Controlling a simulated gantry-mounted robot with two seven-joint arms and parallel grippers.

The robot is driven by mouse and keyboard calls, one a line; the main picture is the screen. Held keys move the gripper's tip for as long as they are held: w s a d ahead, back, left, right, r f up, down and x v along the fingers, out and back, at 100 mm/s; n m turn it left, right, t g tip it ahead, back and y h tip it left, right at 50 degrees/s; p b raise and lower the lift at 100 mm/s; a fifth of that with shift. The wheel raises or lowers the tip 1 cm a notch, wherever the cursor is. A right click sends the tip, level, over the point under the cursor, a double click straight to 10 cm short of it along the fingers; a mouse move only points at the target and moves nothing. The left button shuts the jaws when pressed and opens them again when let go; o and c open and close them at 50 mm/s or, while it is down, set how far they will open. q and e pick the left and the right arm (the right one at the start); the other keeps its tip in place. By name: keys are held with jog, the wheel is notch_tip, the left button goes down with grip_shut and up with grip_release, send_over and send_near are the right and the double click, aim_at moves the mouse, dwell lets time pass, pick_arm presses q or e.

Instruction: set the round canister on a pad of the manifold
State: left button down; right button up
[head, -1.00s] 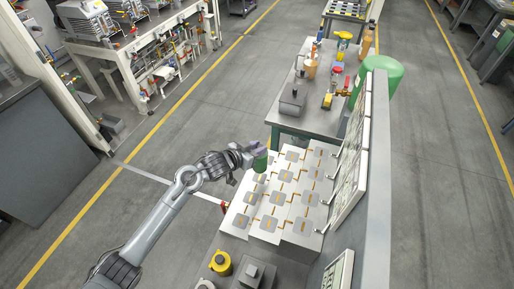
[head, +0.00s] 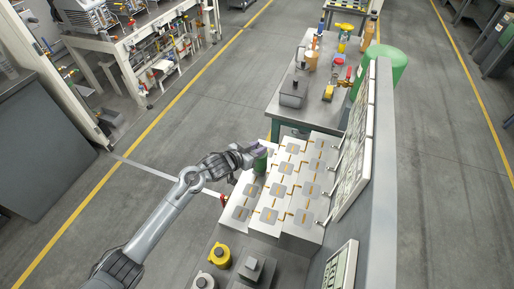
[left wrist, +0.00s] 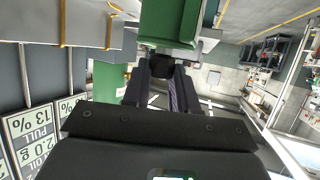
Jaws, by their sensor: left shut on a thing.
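The round canister is a green cylinder (head: 261,164) at the far left part of the manifold in the head view. My left gripper (head: 258,154) is shut on its upper part. In the left wrist view the green canister (left wrist: 168,22) fills the top middle, beyond the fingers of my left gripper (left wrist: 165,62). The manifold (head: 262,227) is a set of pale sloping panels with rows of grey square pads joined by orange lines. The canister hides the pad area behind it. I cannot tell whether its base touches a pad. My right gripper is not in view.
Behind is a bench (head: 306,117) with bottles, and a large green tank (head: 388,68).

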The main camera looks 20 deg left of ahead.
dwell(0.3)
pick_arm(q)
jog(key=shift+f, duration=0.55)
jog(key=shift+f+b, duration=0.3)
jog(key=shift+b, duration=0.05)
dwell(0.4)
jog(key=c, duration=0.8)
grip_release()
jog(key=shift+f, duration=0.2)
jog(key=shift+r, duration=0.1)
jog(key=c, duration=0.4)
